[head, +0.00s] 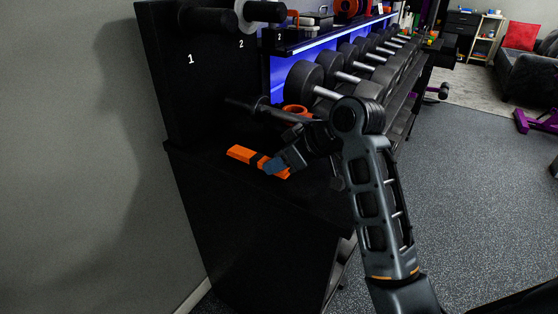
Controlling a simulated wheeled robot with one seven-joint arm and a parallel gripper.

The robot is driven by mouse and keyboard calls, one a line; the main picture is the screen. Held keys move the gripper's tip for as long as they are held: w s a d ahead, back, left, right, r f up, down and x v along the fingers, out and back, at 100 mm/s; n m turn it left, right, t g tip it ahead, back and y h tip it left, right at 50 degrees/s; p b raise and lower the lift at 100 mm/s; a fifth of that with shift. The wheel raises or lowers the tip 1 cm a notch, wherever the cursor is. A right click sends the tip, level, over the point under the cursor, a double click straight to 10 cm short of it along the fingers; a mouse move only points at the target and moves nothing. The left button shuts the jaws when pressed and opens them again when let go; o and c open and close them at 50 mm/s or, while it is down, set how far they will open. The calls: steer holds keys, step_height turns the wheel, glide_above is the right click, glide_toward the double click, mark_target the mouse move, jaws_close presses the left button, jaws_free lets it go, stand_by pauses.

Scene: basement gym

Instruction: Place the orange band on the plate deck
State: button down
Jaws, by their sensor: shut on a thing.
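The orange band (240,152) is a flat, bright orange strip over the black deck top (215,172) at the left. I take this black top, below the numbered panel, to be the plate deck. My gripper (263,162) reaches in from the right and is shut on the band near its right part. Dark and blue-grey fingers cover some of the band, and orange shows on both sides of them. The band lies low over the deck; I cannot tell whether it touches it.
A black upright panel (178,75) with numbers and pegs stands behind the deck. A horizontal bar (250,106) and an orange ring (296,110) are just beyond the band. A dumbbell rack (345,85) runs to the back right. Open floor (460,190) lies to the right.

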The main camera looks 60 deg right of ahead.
steer(key=shift+f, duration=0.15)
steer(key=c, duration=0.8)
jaws_free()
steer(key=shift+s+r, duration=0.2)
steer(key=shift+r, duration=0.2)
steer(key=p+v, duration=0.1)
steer(key=v, duration=1)
steer(key=shift+s+r+p, duration=0.15)
steer(key=shift+s+p, duration=0.05)
steer(key=shift+p, duration=0.1)
